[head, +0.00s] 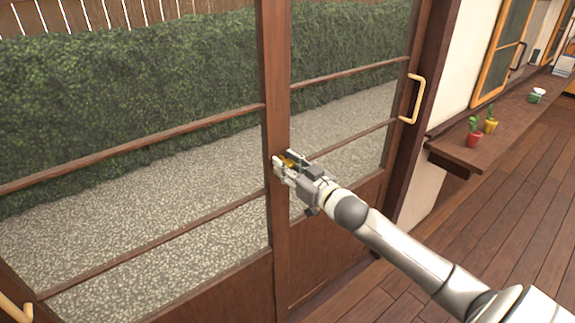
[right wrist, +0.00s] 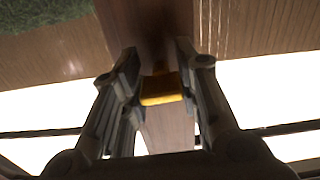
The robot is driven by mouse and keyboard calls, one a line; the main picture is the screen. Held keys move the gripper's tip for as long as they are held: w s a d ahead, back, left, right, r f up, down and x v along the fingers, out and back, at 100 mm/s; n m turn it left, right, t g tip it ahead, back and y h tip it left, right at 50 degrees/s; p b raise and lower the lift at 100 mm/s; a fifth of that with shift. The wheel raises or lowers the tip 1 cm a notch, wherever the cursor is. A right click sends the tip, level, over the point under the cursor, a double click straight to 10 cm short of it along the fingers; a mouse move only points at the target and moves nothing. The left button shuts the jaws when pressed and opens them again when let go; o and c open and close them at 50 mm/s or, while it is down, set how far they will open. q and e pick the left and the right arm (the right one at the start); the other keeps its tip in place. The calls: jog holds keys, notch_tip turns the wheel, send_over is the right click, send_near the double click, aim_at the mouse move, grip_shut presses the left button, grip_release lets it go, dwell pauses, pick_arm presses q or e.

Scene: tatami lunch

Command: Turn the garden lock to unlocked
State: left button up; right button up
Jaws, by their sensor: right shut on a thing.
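The garden lock (head: 289,160) is a small yellow piece on the middle upright of the wooden garden door (head: 272,80). In the right wrist view the lock (right wrist: 162,90) is a yellow block between the two dark fingers, in front of the brown wood. My right gripper (head: 283,163) is at the upright and shut on the lock. The fingers partly hide the lock in the head view, and I cannot tell which way it is turned. My left gripper is not in view.
Yellow door handles show on the right (head: 414,98) and at the lower left (head: 14,308). A wooden shelf (head: 455,151) holds a red pot (head: 473,139) and a yellow pot (head: 491,125) with plants. Gravel (head: 130,220) and a hedge (head: 140,80) lie beyond the glass. The wooden floor (head: 500,220) on the right is clear.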

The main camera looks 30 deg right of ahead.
jog(key=n+p, duration=0.1)
jog(key=n, duration=0.2)
jog(key=shift+d+n, duration=0.1)
jog(key=shift+n, duration=0.3)
jog(key=n+p, duration=0.1)
jog(key=n, duration=0.3)
jog(key=shift+r+n, duration=0.1)
jog(key=shift+n, duration=0.2)
jog(key=n, duration=0.4)
jog(key=shift+d+n+p, duration=0.1)
jog(key=shift+n+p, duration=0.2)
jog(key=shift+r+n, duration=0.1)
jog(key=shift+n, duration=2)
jog(key=o, duration=1)
jog(key=shift+s, duration=0.1)
